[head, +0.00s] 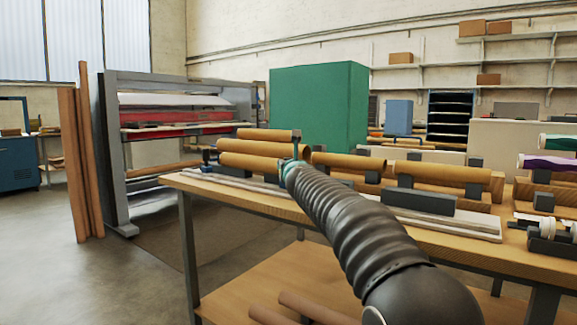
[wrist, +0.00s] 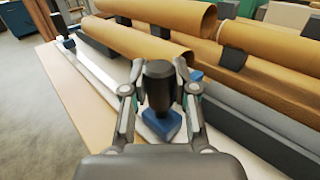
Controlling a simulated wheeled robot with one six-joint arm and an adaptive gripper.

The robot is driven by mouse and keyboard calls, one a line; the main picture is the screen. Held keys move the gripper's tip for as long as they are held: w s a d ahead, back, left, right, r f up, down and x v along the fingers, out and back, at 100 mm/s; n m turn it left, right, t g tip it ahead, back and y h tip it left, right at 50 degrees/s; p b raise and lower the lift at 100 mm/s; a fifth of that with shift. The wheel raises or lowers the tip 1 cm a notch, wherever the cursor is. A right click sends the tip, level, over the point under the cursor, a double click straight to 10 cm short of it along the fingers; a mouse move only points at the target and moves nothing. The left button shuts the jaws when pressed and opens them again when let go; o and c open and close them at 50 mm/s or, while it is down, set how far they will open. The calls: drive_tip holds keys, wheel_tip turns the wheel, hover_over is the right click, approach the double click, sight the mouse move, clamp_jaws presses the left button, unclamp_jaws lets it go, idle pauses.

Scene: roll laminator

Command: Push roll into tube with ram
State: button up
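My gripper (wrist: 158,72) is closed around a dark upright knob (wrist: 158,88) on a blue block (wrist: 168,126), apparently the ram's handle. The fingers sit against both sides of the knob. The block is low over a pale rail (wrist: 100,72) on the bench. Beyond the fingers lie tan tubes: a nearer one (wrist: 130,40) with an open end to the right, and a farther one (wrist: 165,14). In the head view my gripper (head: 290,168) is beside the left tubes (head: 250,162); my arm hides the knob. I cannot tell which piece is the roll.
More tan tubes (head: 440,172) lie in dark cradles along the wooden bench (head: 230,192). A long grey block (wrist: 250,112) runs along the right of the rail. A laminator (head: 180,118) with red bars stands behind at left. Floor (head: 110,270) left of the bench is clear.

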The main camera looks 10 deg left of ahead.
drive_tip(key=o, duration=0.4)
drive_tip(key=shift+w+d+r, duration=0.1)
drive_tip(key=shift+d, duration=0.05)
drive_tip(key=shift+a, duration=0.2)
drive_tip(key=shift+s, duration=0.25)
drive_tip(key=shift+v, duration=3.6)
drive_tip(key=shift+d, duration=0.1)
